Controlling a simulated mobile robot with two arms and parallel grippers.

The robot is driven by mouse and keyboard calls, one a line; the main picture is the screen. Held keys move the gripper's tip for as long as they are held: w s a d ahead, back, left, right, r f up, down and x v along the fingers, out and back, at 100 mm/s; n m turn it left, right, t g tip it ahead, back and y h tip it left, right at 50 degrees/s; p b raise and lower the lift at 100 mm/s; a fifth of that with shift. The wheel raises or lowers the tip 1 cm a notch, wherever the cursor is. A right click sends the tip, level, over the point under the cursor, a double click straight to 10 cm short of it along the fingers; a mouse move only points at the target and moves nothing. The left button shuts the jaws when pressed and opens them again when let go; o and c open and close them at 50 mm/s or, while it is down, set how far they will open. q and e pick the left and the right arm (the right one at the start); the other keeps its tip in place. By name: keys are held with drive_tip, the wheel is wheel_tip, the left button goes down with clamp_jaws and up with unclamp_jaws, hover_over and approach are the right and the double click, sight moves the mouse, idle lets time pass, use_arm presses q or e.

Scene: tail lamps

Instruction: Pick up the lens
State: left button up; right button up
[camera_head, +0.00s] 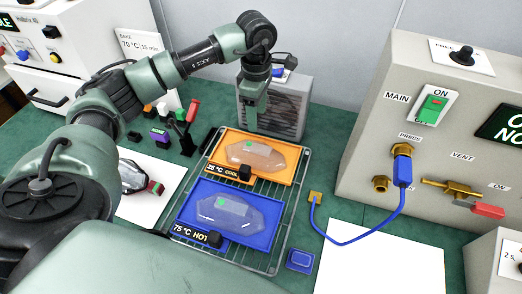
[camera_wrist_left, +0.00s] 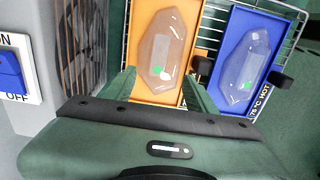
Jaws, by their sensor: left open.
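One clear lens (camera_head: 254,155) with a green mark lies on the orange tray (camera_head: 226,137) labelled 25 °C COOL. A second clear lens (camera_head: 226,212) with a green mark lies on the blue tray (camera_head: 212,240) labelled 75 °C HOT. My left gripper (camera_head: 252,118) points down at the far edge of the orange tray, empty. In the left wrist view its open fingers (camera_wrist_left: 162,92) straddle the near end of the orange tray's lens (camera_wrist_left: 161,45); I cannot tell its exact height. The blue tray's lens (camera_wrist_left: 243,67) lies to one side. My right gripper does not show.
Both trays sit on a wire rack (camera_head: 291,206). A grey vented box (camera_head: 285,105) stands close behind my left gripper. A panel with fittings and a blue hose (camera_head: 370,237) is at right. A lamp housing (camera_head: 133,178) lies on a white sheet at left.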

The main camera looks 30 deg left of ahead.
use_arm(q)
drive_tip(key=b, duration=0.4)
hover_over(257, 146)
wheel_tip(257, 146, down, 5)
drive_tip(key=shift+d+r, duration=0.1)
drive_tip(key=shift+d, duration=0.05)
drive_tip(key=shift+f, duration=0.85)
wheel_tip(257, 146, down, 5)
drive_tip(key=p, duration=0.3)
drive_tip(key=shift+s+f, duration=0.1)
drive_tip(key=shift+f, duration=0.55)
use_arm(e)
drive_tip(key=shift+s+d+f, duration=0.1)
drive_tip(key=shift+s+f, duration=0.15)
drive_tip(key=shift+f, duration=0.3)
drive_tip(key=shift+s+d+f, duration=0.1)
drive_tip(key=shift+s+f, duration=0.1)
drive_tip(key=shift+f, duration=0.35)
use_arm(q)
drive_tip(key=shift+f+b, duration=0.2)
drive_tip(key=shift+b, duration=0.15)
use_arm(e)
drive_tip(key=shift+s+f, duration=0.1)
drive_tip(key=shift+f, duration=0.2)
use_arm(q)
clamp_jaws()
